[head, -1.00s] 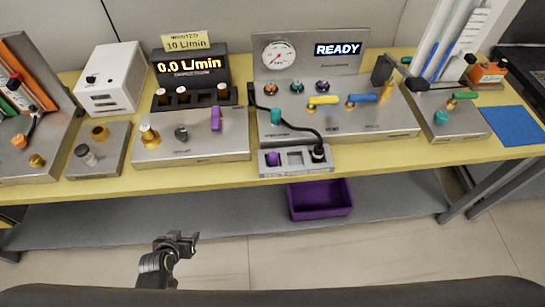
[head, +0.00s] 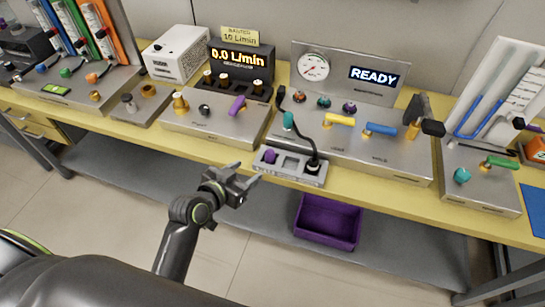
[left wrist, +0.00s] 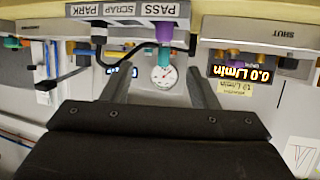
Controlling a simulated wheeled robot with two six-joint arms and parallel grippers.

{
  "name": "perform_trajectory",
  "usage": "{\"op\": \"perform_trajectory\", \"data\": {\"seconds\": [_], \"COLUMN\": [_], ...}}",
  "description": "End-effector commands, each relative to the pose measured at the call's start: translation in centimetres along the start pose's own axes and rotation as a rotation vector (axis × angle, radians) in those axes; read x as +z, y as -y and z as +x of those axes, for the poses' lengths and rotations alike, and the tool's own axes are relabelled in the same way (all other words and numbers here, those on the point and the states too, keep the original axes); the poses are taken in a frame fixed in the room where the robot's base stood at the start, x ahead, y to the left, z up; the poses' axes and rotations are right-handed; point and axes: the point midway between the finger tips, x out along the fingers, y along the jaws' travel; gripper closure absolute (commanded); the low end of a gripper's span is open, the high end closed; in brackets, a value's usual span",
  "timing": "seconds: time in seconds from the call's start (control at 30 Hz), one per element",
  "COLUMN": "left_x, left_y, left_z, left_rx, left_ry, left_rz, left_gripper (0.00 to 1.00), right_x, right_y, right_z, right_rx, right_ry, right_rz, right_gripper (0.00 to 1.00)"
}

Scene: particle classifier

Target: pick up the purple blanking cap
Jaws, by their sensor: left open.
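The purple blanking cap (head: 269,156) sits in the left slot of a small grey tray (head: 300,181) at the front edge of the bench. In the left wrist view the cap (left wrist: 164,32) appears upside down next to the PASS label, at the top and between the lines of the fingers. My left gripper (head: 244,172) is open and empty, just in front and to the left of the tray, apart from the cap. Its two fingers also show in the left wrist view (left wrist: 160,88). My right gripper is out of view.
A black hose plug (head: 313,165) stands in the tray's right slot, its cable arching behind. A purple bin (head: 327,222) sits on the shelf below.

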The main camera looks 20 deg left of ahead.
Motion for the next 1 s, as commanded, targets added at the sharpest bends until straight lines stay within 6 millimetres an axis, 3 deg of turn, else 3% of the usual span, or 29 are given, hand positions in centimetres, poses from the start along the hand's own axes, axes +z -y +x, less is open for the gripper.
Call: {"op": "perform_trajectory", "data": {"seconds": [0.13,0.5,0.87,1.0], "left_x": [-0.2,-0.1,-0.1,-0.3], "left_y": [0.0,0.0,0.2,0.6], "left_z": [2.6,7.9,9.8,11.3], "left_rx": [0.001,0.000,0.000,0.000], "left_ry": [0.000,0.001,0.003,0.002], "left_rz": [-0.001,0.000,0.000,0.001], "left_gripper": [0.46,0.46,0.46,0.46], "right_x": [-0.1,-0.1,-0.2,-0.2], "right_y": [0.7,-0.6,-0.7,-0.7], "right_z": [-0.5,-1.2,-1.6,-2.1], "right_rx": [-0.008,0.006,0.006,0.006], "right_ry": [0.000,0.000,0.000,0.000], "right_rz": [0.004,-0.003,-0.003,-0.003], "right_gripper": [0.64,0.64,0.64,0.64]}}
